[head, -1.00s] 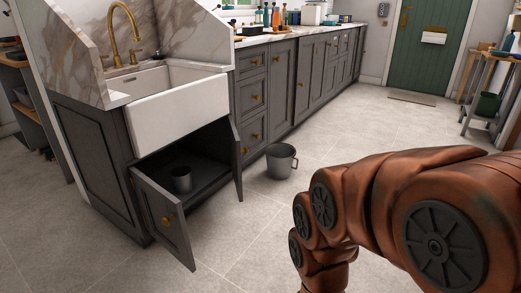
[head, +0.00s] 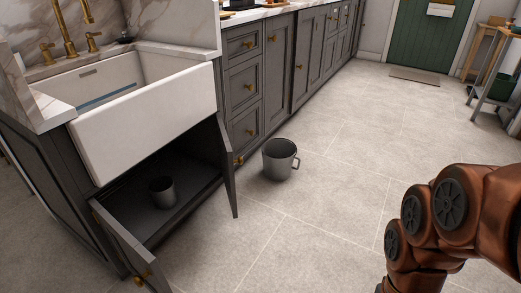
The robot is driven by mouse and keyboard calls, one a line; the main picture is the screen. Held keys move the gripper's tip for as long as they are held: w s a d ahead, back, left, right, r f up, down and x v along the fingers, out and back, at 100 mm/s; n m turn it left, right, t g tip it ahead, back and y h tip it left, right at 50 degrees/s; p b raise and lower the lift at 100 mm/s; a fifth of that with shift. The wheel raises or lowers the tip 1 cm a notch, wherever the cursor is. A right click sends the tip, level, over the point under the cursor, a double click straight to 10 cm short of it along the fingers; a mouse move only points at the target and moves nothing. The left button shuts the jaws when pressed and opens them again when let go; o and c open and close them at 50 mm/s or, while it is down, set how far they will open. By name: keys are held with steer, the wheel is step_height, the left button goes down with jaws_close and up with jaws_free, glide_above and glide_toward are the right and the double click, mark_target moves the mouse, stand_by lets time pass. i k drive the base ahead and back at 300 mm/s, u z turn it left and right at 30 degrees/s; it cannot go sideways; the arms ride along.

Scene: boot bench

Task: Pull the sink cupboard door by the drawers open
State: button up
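The sink cupboard door by the drawers (head: 228,167) stands swung out from the cupboard, seen nearly edge-on, with a brass knob (head: 239,160) near its edge. The other sink cupboard door (head: 122,245) on the left also stands open, with a brass knob low in the picture. The open cupboard (head: 188,188) under the white sink (head: 150,125) holds a grey pot (head: 162,191). My arm shows at the lower right, well apart from the doors. My gripper is not in view.
A grey bucket (head: 279,158) with a handle stands on the floor just right of the door by the drawers. Drawers (head: 244,90) run beside the sink. The tiled floor (head: 340,200) between the bucket and my arm is clear.

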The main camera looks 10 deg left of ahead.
mark_target(231, 164)
steer(key=u, duration=0.35)
steer(key=i, duration=1.05)
steer(key=u, duration=0.65)
